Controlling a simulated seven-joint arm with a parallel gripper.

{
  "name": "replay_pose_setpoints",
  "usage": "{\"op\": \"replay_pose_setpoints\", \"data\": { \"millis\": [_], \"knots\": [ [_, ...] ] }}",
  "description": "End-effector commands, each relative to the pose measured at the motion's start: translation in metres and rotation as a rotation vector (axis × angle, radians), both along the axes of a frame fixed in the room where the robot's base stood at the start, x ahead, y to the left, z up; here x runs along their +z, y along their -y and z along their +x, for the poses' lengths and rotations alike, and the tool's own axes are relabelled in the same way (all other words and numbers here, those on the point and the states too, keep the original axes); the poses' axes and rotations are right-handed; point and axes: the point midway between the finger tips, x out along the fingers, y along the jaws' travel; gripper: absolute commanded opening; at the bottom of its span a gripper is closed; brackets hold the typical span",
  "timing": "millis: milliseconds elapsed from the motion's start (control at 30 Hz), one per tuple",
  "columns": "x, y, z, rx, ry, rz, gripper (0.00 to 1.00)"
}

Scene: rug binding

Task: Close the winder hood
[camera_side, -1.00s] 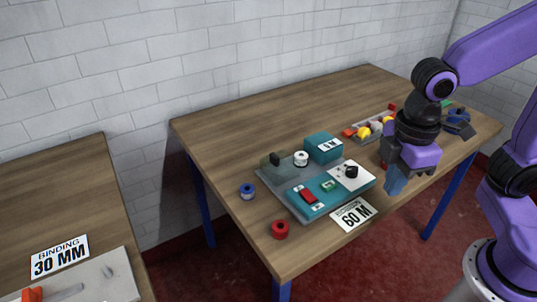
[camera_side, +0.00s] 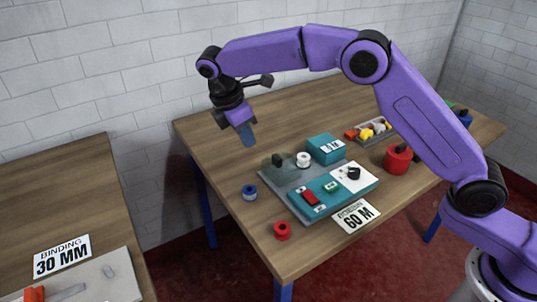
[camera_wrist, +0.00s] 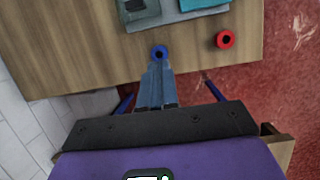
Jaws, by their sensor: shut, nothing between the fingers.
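The winder (camera_side: 290,195) is a grey base plate on the wooden table, with a teal front panel (camera_side: 318,198). A see-through greenish piece, which looks like the hood (camera_side: 268,162), is at its back left beside a small dark block (camera_side: 278,160) and a white spool (camera_side: 303,159). I cannot tell clearly how far open it stands. My gripper (camera_side: 249,141) is shut and empty, pointing down, in the air behind and left of the winder.
A blue spool (camera_side: 250,192) and a red spool (camera_side: 282,230) lie beside the winder. A teal box marked 1 M (camera_side: 325,149) stands on its back. A 60 M card (camera_side: 356,216), a larger red reel (camera_side: 397,159) and a tray of coloured pieces (camera_side: 372,131) are to the right.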

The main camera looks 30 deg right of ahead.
Motion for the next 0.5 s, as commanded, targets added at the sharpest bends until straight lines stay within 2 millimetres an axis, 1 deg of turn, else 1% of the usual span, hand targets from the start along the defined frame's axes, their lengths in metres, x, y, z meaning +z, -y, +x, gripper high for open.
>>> {"op": "replay_pose_setpoints", "data": {
  "millis": [33,100,200,367,500],
  "knots": [
    [-0.007,-0.001,0.009,0.006,-0.009,-0.014,0.00],
    [-0.012,0.001,0.019,0.016,-0.020,-0.028,0.00],
    [-0.018,0.003,0.028,0.026,-0.031,-0.044,0.00],
    [-0.023,0.006,0.033,0.031,-0.040,-0.054,0.00],
    [-0.032,0.010,0.034,0.031,-0.041,-0.055,0.00]
  ]
}}
